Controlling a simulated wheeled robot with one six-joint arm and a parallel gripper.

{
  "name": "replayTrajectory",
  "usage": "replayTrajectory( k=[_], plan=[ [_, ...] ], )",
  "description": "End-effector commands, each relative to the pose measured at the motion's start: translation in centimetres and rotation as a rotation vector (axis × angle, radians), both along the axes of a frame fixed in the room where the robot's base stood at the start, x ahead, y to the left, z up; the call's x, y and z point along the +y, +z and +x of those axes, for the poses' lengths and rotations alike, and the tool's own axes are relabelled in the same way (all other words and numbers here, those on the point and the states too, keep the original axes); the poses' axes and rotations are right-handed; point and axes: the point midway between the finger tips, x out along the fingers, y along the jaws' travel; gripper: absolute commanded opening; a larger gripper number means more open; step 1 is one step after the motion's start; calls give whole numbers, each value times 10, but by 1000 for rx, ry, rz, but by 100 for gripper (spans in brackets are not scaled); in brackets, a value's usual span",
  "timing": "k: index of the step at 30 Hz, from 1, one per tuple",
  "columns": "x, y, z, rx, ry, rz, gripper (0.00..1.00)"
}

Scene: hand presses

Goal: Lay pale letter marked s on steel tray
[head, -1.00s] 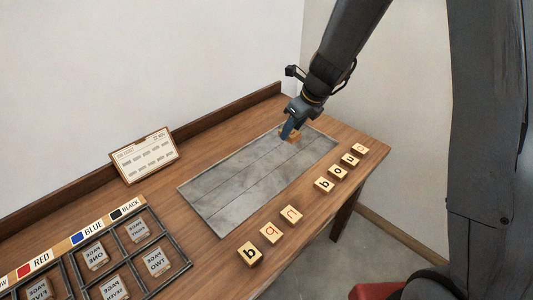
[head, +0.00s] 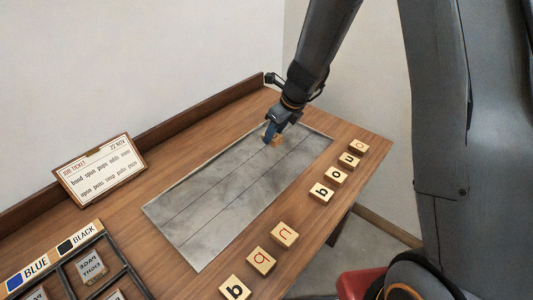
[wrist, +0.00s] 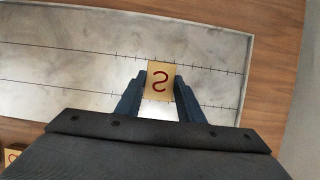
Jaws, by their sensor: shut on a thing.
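The pale letter marked s (wrist: 159,82) is a pale wooden block with a dark red mark; in the wrist view it sits between my two fingertips. My gripper (head: 271,137) is shut on it, at the far right end of the steel tray (head: 205,215). In the head view the block is mostly hidden behind my fingers. The steel tray also shows in the wrist view (wrist: 60,65), behind the block, with lines and tick marks on it. I cannot tell whether the block touches the tray.
Several pale letter blocks (head: 284,235) stand in a row along the table's front edge. A job ticket (head: 100,170) leans at the back left. A dark rack (head: 90,265) with plates lies at the front left. Most of the tray is bare.

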Motion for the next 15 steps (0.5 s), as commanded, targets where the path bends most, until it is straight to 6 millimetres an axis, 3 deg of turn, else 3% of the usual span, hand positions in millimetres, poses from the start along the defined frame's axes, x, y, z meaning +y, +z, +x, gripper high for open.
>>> replayTrajectory(
  k=[15],
  plan=[
    [2,-58,0,1,4,0,13]
  ],
)
